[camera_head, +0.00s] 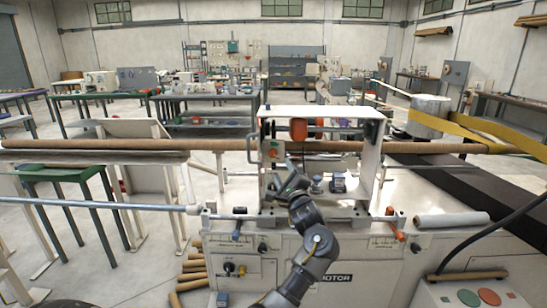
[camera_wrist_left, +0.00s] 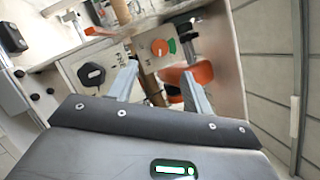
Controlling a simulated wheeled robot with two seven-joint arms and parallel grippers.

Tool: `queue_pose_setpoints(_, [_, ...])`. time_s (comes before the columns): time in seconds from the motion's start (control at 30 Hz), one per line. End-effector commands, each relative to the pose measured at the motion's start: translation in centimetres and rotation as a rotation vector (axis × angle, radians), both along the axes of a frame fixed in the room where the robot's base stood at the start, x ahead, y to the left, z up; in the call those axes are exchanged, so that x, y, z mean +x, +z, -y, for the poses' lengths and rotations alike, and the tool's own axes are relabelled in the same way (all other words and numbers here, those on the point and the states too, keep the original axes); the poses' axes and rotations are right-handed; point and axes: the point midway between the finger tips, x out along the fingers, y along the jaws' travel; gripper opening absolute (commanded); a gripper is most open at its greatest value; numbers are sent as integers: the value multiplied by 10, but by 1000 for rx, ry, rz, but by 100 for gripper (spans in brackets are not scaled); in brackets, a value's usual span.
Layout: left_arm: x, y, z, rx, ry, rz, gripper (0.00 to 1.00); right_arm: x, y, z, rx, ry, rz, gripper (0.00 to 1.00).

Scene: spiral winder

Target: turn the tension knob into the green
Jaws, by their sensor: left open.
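The tension knob appears to be the round orange knob (camera_wrist_left: 160,47) on a pale panel in the left wrist view, with a green patch (camera_wrist_left: 172,46) at its right side. Its pointer is too small to read. In the head view a small orange knob (camera_head: 274,153) shows on the winder's upright. My left gripper (camera_wrist_left: 160,69) is open, its fingers toward the panel and apart from the knob, which shows beyond the gap between them. In the head view my left gripper (camera_head: 289,172) is just below the panel. My right gripper is not in view.
A larger orange part (camera_wrist_left: 193,72) shows right by my right-hand finger. A black knob (camera_wrist_left: 92,75) is on a plate to the left. A long brown tube (camera_head: 100,144) crosses the winder, and a yellow strip (camera_head: 465,131) runs off at right.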

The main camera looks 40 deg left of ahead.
Motion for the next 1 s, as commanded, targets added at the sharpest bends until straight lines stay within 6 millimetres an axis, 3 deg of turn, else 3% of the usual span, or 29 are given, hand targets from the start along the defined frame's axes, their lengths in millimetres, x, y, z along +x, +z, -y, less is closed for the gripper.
queue_pose_setpoints(0.17, [10, 5, -15, 2, 1, -1, 50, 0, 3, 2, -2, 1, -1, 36])
queue_pose_setpoints(0.6, [51, 20, -76, 0, -1, -1, 50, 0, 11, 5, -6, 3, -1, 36])
queue_pose_setpoints(1.0, [59, 21, -87, -1, -3, 0, 50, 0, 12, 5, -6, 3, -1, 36])
